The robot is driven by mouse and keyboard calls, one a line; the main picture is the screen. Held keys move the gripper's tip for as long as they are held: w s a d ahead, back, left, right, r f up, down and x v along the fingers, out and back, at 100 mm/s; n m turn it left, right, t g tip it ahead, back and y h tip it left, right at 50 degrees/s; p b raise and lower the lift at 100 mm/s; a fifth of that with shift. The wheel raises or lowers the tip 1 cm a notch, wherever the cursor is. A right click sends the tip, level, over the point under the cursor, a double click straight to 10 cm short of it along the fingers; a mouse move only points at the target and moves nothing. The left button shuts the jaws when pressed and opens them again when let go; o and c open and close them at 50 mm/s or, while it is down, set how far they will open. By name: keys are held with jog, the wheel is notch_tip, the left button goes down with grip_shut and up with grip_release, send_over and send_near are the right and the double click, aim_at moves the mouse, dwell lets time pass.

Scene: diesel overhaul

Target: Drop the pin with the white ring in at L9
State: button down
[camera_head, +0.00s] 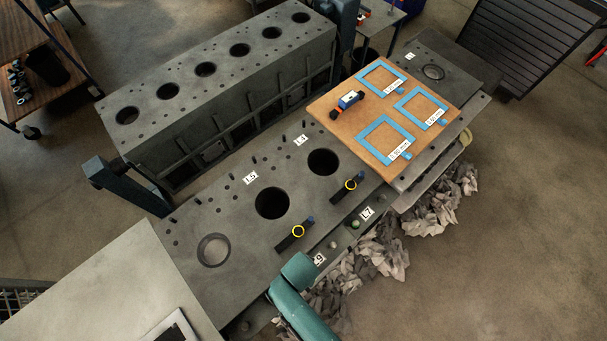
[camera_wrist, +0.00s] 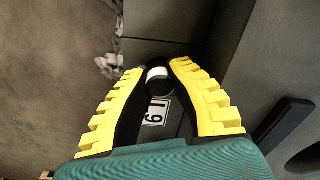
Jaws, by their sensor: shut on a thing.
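The pin with the white ring (camera_wrist: 157,73) is dark with a white band and shows between the yellow fingertips in the wrist view. My gripper (camera_wrist: 158,66) is shut on it. The L9 label (camera_wrist: 156,111) shows between the fingers in the wrist view, with the pin's end beyond it. It also shows in the head view (camera_head: 318,259), on the side ledge of the engine block, beside my teal arm. The opening at L9 cannot be made out, and how high the pin is above it is unclear. In the head view my arm hides the gripper and the pin.
The engine block (camera_head: 215,205) has large open bores and several short studs. Two dark bars with yellow rings (camera_head: 298,231) (camera_head: 351,184) lie near its edge. The L7 label (camera_head: 367,212) is by a greenish round part (camera_head: 355,224). A wooden board (camera_head: 335,105) with blue frames lies at the right.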

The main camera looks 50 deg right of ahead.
jog(key=shift+w, duration=0.1)
jog(key=c, duration=1)
grip_release()
jog(key=shift+r, duration=0.1)
jog(key=shift+c, duration=0.2)
